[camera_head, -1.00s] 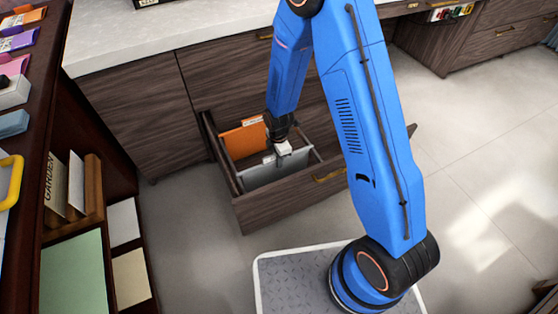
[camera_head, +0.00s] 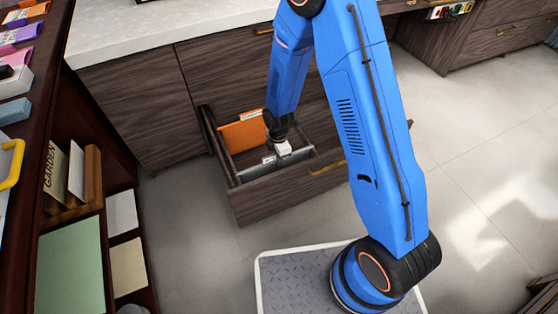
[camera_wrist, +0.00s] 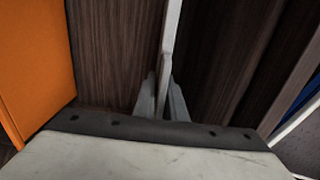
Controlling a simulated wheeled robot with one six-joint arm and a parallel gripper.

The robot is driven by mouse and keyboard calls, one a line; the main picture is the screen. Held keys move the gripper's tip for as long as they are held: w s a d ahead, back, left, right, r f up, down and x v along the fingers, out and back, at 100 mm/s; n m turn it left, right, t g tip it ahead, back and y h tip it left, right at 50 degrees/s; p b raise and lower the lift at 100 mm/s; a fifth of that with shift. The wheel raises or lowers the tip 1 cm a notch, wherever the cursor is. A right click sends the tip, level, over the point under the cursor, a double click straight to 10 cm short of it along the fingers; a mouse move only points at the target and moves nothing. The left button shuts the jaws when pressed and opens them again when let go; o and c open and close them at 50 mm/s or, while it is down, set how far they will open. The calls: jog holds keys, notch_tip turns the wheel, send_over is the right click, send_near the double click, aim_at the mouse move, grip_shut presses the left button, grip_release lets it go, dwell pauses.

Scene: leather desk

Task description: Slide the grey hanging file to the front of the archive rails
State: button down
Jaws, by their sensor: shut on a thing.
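The grey hanging file (camera_head: 258,171) hangs across the open drawer (camera_head: 285,195), close behind its front panel. Only a narrow strip of it shows in the head view; the panel hides the rest. My gripper (camera_head: 282,154) is shut on its top edge. In the wrist view the file (camera_wrist: 173,30) is a thin pale edge seen end-on, running between my gripper's fingertips (camera_wrist: 164,98). The archive rails run along the drawer's sides, partly hidden by my arm.
An orange file (camera_head: 243,134) hangs further back in the drawer; it also shows in the wrist view (camera_wrist: 35,65). Between it and the grey file is open space. A dark shelf unit (camera_head: 60,215) with folders stands at left. A pale counter (camera_head: 160,28) lies above the drawers.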

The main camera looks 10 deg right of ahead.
jog(key=c, duration=1.7)
grip_release()
jog(key=s+d+r+m+t, duration=0.1)
jog(key=d+r+m, duration=0.15)
jog(key=r, duration=1.15)
jog(key=s+d+r+m, duration=0.2)
jog(key=d+r, duration=0.1)
jog(key=r, duration=1)
jog(key=s+d+r+m+t, duration=0.2)
jog(key=s+d+r+m, duration=0.85)
jog(key=s+r, duration=0.4)
jog(key=s+d+r+m, duration=0.1)
jog(key=s+m, duration=0.1)
jog(key=s, duration=0.1)
jog(key=s+d+r+m+t, duration=0.1)
jog(key=s+d+m, duration=0.1)
jog(key=s, duration=0.1)
jog(key=s+d+m, duration=0.1)
jog(key=s+m, duration=0.1)
jog(key=s, duration=0.2)
jog(key=shift+d+r+t, duration=0.15)
jog(key=shift+r+t, duration=0.25)
